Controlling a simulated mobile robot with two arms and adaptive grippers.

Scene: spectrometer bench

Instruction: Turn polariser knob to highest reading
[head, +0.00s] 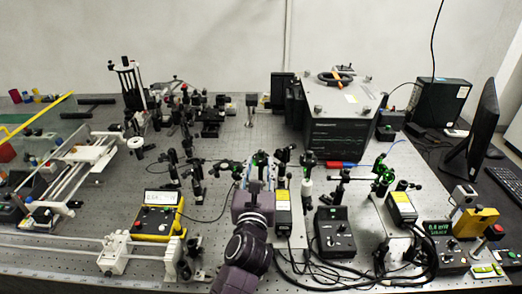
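My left arm comes up from the bottom of the head view. Its purple wrist hides most of my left gripper (257,186), so I cannot see whether the fingers are open or shut. The gripper is just in front of a round optic mount (260,159) with a green glow. This may be the polariser; its knob is not clearly visible, and I cannot tell if the gripper touches it. My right gripper is not in view.
A yellow-framed meter (158,214) stands left of my arm. Black control boxes (333,232), cables and more green-lit mounts (381,167) crowd the right. A large black unit (338,130) stands behind. White rails (60,244) run along the left front.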

